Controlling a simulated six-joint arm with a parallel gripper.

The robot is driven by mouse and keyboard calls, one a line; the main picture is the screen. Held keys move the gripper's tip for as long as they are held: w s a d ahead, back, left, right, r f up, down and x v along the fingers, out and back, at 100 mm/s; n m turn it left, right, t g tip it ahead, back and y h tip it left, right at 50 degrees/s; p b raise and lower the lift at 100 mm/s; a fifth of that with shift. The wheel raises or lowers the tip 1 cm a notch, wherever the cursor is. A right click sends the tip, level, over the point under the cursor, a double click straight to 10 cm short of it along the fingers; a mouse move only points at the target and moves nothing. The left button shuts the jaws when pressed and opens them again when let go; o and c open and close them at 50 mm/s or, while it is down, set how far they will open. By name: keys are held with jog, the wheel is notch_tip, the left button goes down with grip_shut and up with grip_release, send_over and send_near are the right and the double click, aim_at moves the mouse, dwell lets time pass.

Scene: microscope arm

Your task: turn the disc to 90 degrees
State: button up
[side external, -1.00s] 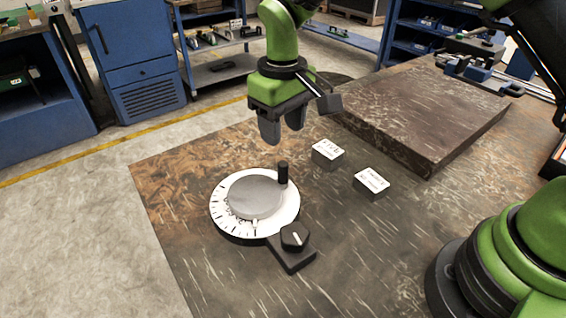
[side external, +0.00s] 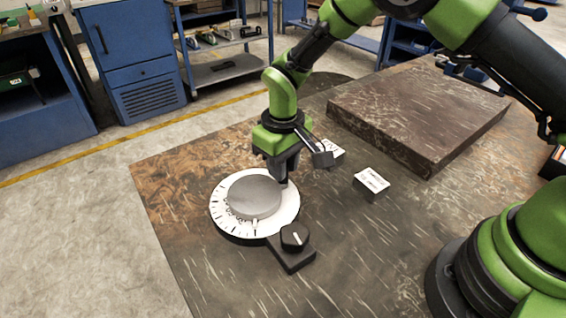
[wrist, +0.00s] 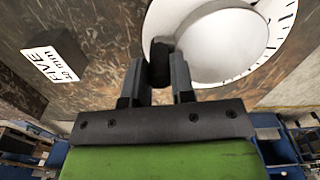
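The disc is a white dial with tick marks (side external: 284,218) and a raised grey round centre (side external: 254,197); it lies flat on the worktable. A black upright peg stands at its rim; it shows in the wrist view (wrist: 160,62) and is mostly hidden by my gripper in the side view. My gripper (side external: 283,174) is down at the peg. In the wrist view my gripper's two fingers (wrist: 157,78) stand on either side of the peg, with a small gap at the left finger. The dial's numbers are too small to read.
A black knob with a white line (side external: 295,236) sits on a dark base by the disc's front. Two labelled blocks stand to the right, one marked FIVE (wrist: 55,62), partly hidden in the side view, and another (side external: 371,184). A thick slab (side external: 420,115) lies behind.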

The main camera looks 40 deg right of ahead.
aim_at(274, 223)
grip_shut()
jog(key=shift+s, duration=0.1)
jog(key=m, duration=0.1)
jog(key=s+m, duration=0.2)
jog(key=m, duration=0.1)
jog(key=shift+s+a, duration=0.1)
jog(key=shift+a, duration=0.15)
jog(key=s+m, duration=0.1)
jog(key=m, duration=0.1)
jog(key=a+m, duration=0.1)
jog(key=shift+s+m, duration=0.4)
jog(key=m, duration=0.1)
jog(key=s+a+m, duration=0.1)
jog(key=shift+a+m, duration=0.1)
jog(key=shift+m, duration=0.3)
jog(key=m, duration=0.1)
jog(key=a+m, duration=0.1)
jog(key=shift+s+a+m, duration=0.15)
jog(key=shift+s+m, duration=0.15)
jog(key=shift+s, duration=0.05)
jog(key=shift+s+a+m, duration=0.15)
jog(key=shift+a+m, duration=0.45)
jog(key=shift+m, duration=0.5)
jog(key=shift+s+a+m, duration=0.1)
jog(key=shift+a+m, duration=0.45)
jog(key=shift+m, duration=0.55)
jog(key=shift+a, duration=0.1)
